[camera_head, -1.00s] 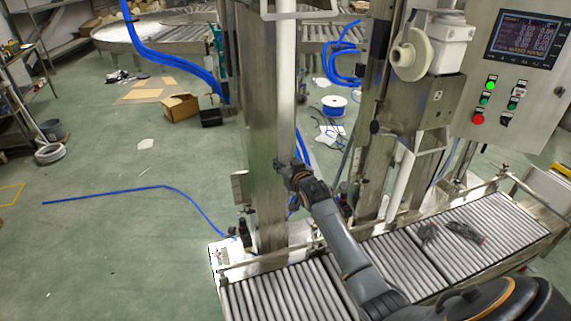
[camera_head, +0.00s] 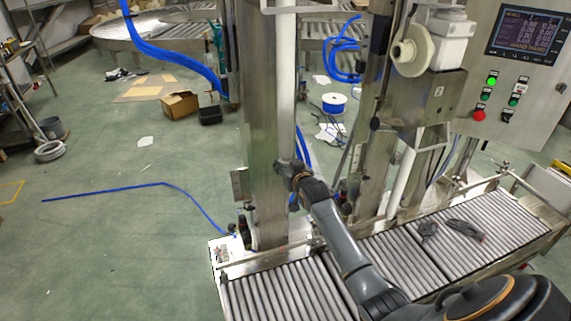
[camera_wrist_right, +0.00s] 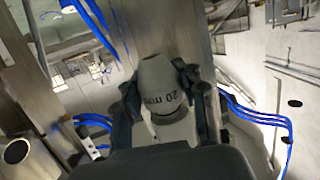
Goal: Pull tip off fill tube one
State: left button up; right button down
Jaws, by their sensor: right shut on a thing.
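The first fill tube (camera_head: 286,75) is a pale vertical pipe on the steel column at the left of the machine. My right gripper (camera_head: 286,170) is at the lower end of this tube in the head view. In the right wrist view, my right gripper (camera_wrist_right: 166,100) is shut on a pale tip (camera_wrist_right: 158,75) with dark lettering that looks like "20 mm". Its fingers lie on both sides of the tip. Whether the tip still touches the tube is hard to tell. My left gripper is not in view.
A roller conveyor (camera_head: 400,262) runs below the machine, with dark gloves (camera_head: 465,230) on it. A second pale tube (camera_head: 402,180) stands to the right, below a steel box. A control panel (camera_head: 520,60) is at upper right. Blue hoses (camera_head: 170,58) hang behind. The floor at left is mostly open.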

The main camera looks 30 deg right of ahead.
jog(key=shift+f+b, duration=0.8)
jog(key=shift+f, duration=0.6)
